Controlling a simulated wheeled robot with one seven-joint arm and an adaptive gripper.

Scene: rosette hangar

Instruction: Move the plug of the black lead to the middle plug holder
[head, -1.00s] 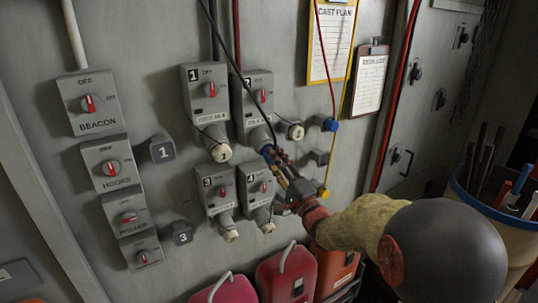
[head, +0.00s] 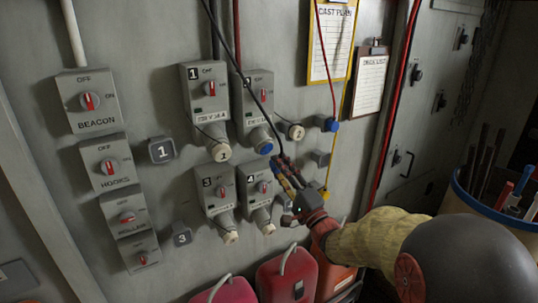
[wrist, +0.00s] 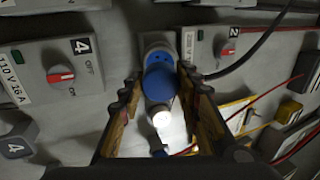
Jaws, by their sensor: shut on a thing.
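My gripper (head: 284,172) is shut on the plug (wrist: 161,85) of the black lead, in front of the panel. The black lead (head: 248,84) hangs from the top down to my gripper. The blue face of socket 2 (head: 263,147) is bare, just up and left of my gripper, and the plug is apart from it. The middle plug holder (head: 320,158) is grey and looks empty, right of my gripper. Fingers mostly hide the plug in the head view.
A blue plug (head: 328,124) is in the holder above and a yellow plug (head: 323,194) in the one below. Socket 4 (head: 255,190) is close left of my gripper. Red cans (head: 287,276) stand below; a red lead (head: 330,75) hangs at right.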

